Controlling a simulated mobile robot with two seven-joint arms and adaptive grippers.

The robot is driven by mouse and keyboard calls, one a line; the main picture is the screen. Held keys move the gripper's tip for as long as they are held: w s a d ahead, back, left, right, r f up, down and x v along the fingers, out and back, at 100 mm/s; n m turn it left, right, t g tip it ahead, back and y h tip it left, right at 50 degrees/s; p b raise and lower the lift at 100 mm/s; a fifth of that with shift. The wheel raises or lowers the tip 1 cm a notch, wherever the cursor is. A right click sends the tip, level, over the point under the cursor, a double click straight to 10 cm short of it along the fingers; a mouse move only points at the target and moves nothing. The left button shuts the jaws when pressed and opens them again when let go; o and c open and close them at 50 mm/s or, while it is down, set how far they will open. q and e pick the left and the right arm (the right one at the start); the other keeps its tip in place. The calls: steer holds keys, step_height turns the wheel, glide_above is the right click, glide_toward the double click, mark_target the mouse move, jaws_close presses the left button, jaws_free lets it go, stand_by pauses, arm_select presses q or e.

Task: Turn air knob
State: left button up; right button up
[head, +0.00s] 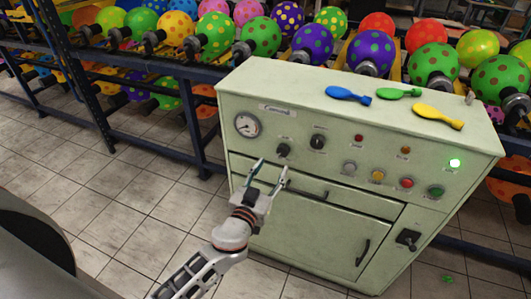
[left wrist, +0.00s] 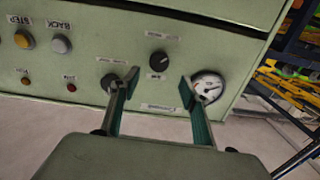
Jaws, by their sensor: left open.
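The pale green control cabinet (head: 345,165) has two black knobs on its front, right of a round gauge (head: 247,125). The left knob (head: 283,150) and the right knob (head: 317,142) also show in the left wrist view, turned around, as the nearer-to-gauge knob (left wrist: 158,60) and the other knob (left wrist: 110,82). Their labels are too small to read surely. My left gripper (head: 273,166) is open and empty in front of the panel, just below the left knob. In the wrist view its fingertips (left wrist: 158,78) spread either side of that knob's line, apart from it. My right gripper is out of view.
Blue (head: 348,95), green (head: 398,93) and yellow (head: 438,116) flat balloons lie on the cabinet top. Coloured buttons and a lit green lamp (head: 455,163) are on the panel's right. Balloon racks (head: 150,85) stand behind.

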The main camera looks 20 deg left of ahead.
mark_target(282, 153)
arm_select(q)
steer(key=w, duration=0.3)
steer(key=w+p, duration=0.1)
steer(key=w, duration=0.3)
steer(key=shift+w+d+f, duration=0.2)
steer(key=shift+w, duration=0.1)
steer(key=c, duration=1.1)
